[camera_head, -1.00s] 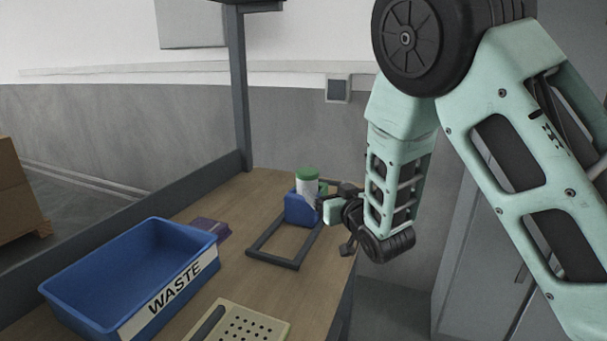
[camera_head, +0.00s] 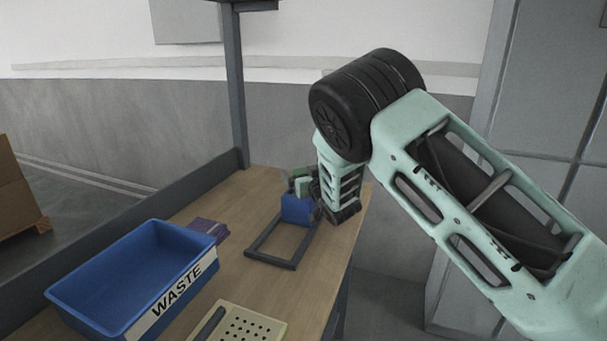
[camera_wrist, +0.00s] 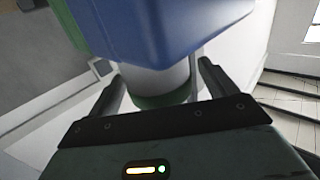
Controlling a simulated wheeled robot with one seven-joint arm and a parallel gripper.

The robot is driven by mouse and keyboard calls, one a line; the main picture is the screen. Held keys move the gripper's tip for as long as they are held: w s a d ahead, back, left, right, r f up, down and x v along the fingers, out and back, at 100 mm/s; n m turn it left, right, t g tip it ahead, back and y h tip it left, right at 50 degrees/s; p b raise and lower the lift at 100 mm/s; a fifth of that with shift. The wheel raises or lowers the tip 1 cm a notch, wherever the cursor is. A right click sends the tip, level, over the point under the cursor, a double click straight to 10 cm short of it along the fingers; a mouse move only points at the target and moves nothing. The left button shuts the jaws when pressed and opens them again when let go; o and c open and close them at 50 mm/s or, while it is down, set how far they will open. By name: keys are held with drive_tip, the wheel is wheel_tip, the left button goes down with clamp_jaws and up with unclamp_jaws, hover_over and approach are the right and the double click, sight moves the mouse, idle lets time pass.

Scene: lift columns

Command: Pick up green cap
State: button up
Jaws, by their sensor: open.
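The green cap (camera_wrist: 160,101) sits on a white cylinder (camera_wrist: 158,80), which stands in a blue holder (camera_head: 297,208). In the wrist view the scene appears inverted, with the blue holder at the top and the cap nearest my gripper's body. My gripper (camera_wrist: 163,76) is open, one finger on each side of the cap and cylinder, with gaps still showing. In the head view my gripper (camera_head: 305,187) is at the holder's top and hides most of the white cylinder and cap.
A dark rectangular frame (camera_head: 268,258) lies before the holder on the wooden table (camera_head: 255,190). A blue WASTE bin (camera_head: 130,275), a purple box (camera_head: 209,228) and a perforated beige tray (camera_head: 240,322) are to the left and front. A dark post (camera_head: 239,90) rises behind.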

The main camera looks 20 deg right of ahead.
drive_tip(key=shift+w+a, duration=0.1)
drive_tip(key=shift+w, duration=0.6)
drive_tip(key=c, duration=1.3)
